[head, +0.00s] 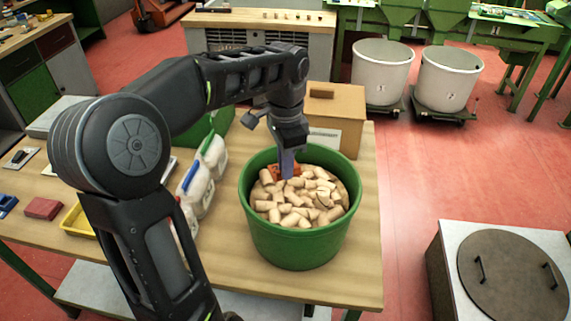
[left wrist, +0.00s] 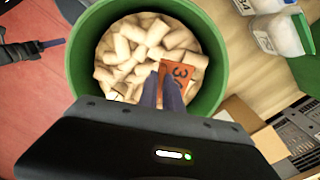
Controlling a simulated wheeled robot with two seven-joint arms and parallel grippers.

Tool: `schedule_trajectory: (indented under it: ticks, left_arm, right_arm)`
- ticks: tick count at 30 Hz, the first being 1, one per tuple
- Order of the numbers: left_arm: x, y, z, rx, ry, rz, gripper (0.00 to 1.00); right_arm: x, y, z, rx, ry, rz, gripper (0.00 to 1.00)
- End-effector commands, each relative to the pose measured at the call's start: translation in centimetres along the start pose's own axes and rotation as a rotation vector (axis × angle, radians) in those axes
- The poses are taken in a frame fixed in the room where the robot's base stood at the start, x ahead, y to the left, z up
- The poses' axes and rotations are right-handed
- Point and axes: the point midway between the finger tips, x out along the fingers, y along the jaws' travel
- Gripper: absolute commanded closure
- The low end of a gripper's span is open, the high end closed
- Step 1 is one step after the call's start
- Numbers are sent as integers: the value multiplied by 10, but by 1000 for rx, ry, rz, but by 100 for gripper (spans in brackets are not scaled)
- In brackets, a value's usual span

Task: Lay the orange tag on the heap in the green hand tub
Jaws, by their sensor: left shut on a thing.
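The green hand tub (head: 292,247) stands on the wooden table, filled with a heap of pale cork stoppers (head: 302,203). My left gripper (head: 288,174) points down into the tub, over the back-left part of the heap. It is shut on the orange tag (head: 277,172), which is partly hidden behind the fingers. In the left wrist view the tag (left wrist: 178,76), with dark digits on it, shows at the fingertips (left wrist: 163,82) inside the tub (left wrist: 79,50). It is at or just above the corks; I cannot tell whether it touches them. My right gripper is not in the head view.
A cardboard box (head: 338,108) stands behind the tub. The table (head: 358,262) is bare right of the tub.

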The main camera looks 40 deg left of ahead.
Motion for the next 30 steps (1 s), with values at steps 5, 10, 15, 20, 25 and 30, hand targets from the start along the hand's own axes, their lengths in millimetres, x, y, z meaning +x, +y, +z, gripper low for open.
schedule_trajectory:
  ticks: [5,10,15,20,25,30]
  left_arm:
    - [4,0,0,1,0,0,100]
    - [8,0,0,1,0,0,100]
    - [11,0,0,0,1,0,100]
    - [14,0,0,0,0,0,100]
    - [18,0,0,0,0,0,100]
    - [21,0,0,0,0,0,100]
  right_arm:
    - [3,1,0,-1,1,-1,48]
    - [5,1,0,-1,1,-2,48]
    - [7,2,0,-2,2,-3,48]
    - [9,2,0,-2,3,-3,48]
    - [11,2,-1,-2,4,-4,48]
    - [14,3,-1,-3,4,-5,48]
